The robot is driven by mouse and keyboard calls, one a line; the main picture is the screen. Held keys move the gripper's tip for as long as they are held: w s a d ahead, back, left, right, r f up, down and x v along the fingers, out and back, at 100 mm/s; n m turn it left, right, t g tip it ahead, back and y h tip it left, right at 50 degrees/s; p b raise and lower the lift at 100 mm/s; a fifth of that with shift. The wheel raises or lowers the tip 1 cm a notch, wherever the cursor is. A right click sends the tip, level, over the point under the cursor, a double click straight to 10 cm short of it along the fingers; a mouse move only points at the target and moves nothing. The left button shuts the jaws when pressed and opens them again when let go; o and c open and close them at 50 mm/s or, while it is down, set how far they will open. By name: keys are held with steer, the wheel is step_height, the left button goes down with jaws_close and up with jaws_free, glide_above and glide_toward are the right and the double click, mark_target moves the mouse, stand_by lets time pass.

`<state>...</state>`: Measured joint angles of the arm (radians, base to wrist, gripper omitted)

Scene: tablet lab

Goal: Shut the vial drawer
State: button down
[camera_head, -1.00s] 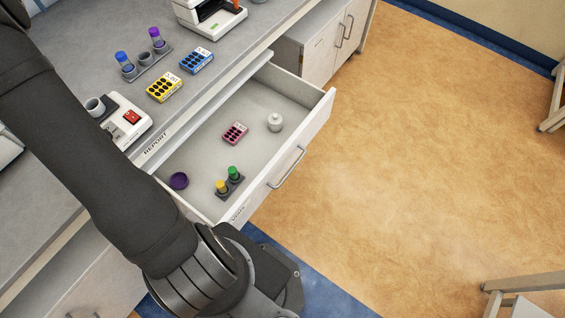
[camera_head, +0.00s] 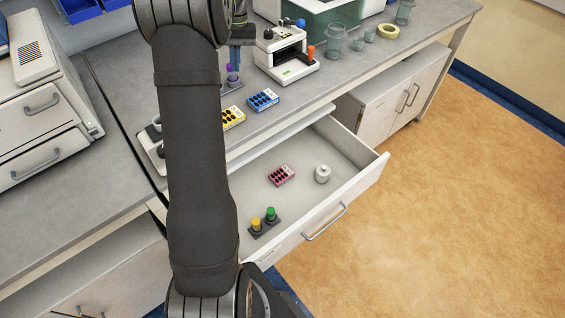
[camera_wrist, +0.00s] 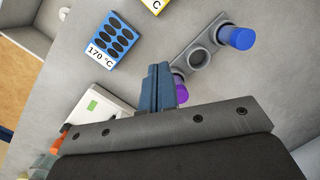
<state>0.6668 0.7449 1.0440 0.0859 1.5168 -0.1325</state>
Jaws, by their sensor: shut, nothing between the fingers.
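The vial drawer (camera_head: 345,193) stands pulled out from under the bench in the head view, with a bar handle (camera_head: 325,222) on its front. Inside lie a pink block with dark spots (camera_head: 281,175), a white knobbed pot (camera_head: 322,173) and a small dark rack with a yellow-capped vial (camera_head: 256,224) and a green-capped vial (camera_head: 271,213). My arm hides the drawer's left end. My gripper (camera_wrist: 158,72) is shut and empty above the bench top, away from the drawer. In the wrist view its fingers partly cover a purple-capped vial (camera_wrist: 181,93).
Below my gripper on the bench are a grey rack (camera_wrist: 199,57) with a blue-capped vial (camera_wrist: 238,38), a blue 170 °C block (camera_wrist: 108,42) and a white device (camera_wrist: 101,108). A yellow block (camera_head: 233,117) lies nearby. Open floor (camera_head: 450,220) fronts the drawer.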

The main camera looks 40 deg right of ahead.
steer(key=s+d+f+m+y, duration=0.1)
steer(key=s+d+f+m, duration=0.2)
steer(key=s, duration=0.6)
steer(key=s+d+f+m+t+y, duration=0.1)
steer(key=s+d+f, duration=0.4)
steer(key=s, duration=0.4)
steer(key=s+d+f+m+y, duration=0.1)
steer(key=s+d+f+m, duration=0.1)
steer(key=s+f, duration=0.45)
steer(key=s+a+f+m+t+y, duration=0.1)
steer(key=s+f+m, duration=0.15)
steer(key=s, duration=0.45)
steer(key=s+a+f+m+t+y, duration=0.1)
steer(key=s+a+f+m, duration=0.15)
steer(key=s, duration=0.45)
steer(key=s+a+f+m+t, duration=0.1)
steer(key=s+f+t, duration=0.1)
steer(key=s+f, duration=0.35)
steer(key=s+a+f+m+t+y, duration=0.1)
steer(key=s+a+f+m+t, duration=0.25)
steer(key=s+a, duration=0.35)
steer(key=m+t+h, duration=0.8)
steer(key=m+t, duration=0.2)
steer(key=m, duration=0.4)
glide_toward(274, 250)
steer(key=w, duration=0.4)
steer(key=w+f, duration=0.1)
steer(key=w, duration=0.1)
steer(key=shift+w, duration=0.4)
steer(key=shift+r, duration=0.1)
